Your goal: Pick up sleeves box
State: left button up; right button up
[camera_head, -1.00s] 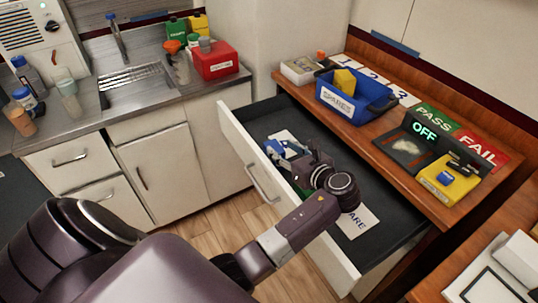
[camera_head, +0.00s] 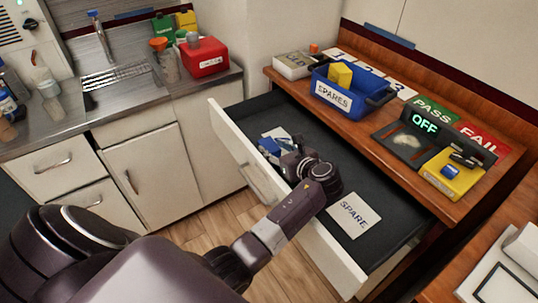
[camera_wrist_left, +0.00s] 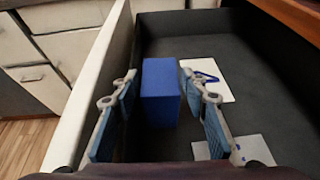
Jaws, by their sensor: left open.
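A plain blue box, which I take to be the sleeves box (camera_wrist_left: 161,92), stands upright in the open drawer (camera_wrist_left: 225,35). In the left wrist view it is between the two fingers of my left gripper (camera_wrist_left: 158,84), which is open. A gap shows beside the left finger; the right finger is close to the box, and I cannot tell if it touches. In the head view my left gripper (camera_head: 277,150) reaches down into the drawer's left end and largely hides the box. My right gripper is not in view.
A SPARE card (camera_head: 352,215) lies on the drawer floor; another white card (camera_wrist_left: 210,82) with a blue mark lies right of the box. The drawer's pale front wall (camera_wrist_left: 92,95) is close to the left finger. The counter above holds a blue SPARES bin (camera_head: 345,97).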

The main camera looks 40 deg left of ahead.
pick_arm(q)
jog(key=shift+w+a+f, duration=0.15)
jog(key=shift+a+f, duration=0.05)
jog(key=shift+a, duration=0.2)
jog(key=shift+c, duration=0.5)
grip_shut()
jog(key=shift+r, duration=0.1)
